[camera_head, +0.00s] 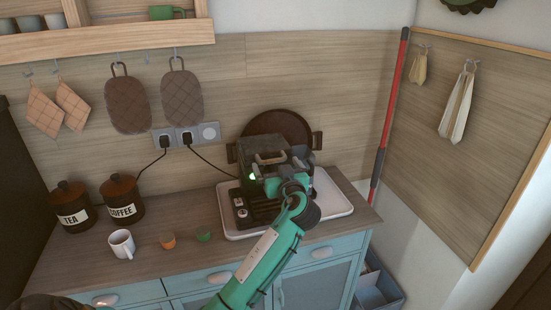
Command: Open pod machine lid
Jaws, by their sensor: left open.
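The dark pod machine (243,205) stands on a white tray (335,199) at the right end of the counter. Its front shows small round buttons and a green light glows on it. A brown-topped handle piece (270,158) shows at its top; I cannot tell how far the lid is raised. My left gripper (300,156) is at the machine's upper right side, close to the lid. It is open; its fingers are small and dark against the machine, so contact is unclear. My green arm hides the machine's right front. My right gripper is not in view.
A white mug (122,244), an orange pod (168,241) and a green pod (203,235) stand left of the machine. Tea (70,205) and coffee (122,197) canisters stand further left. A round brown tray (277,127) leans behind the machine.

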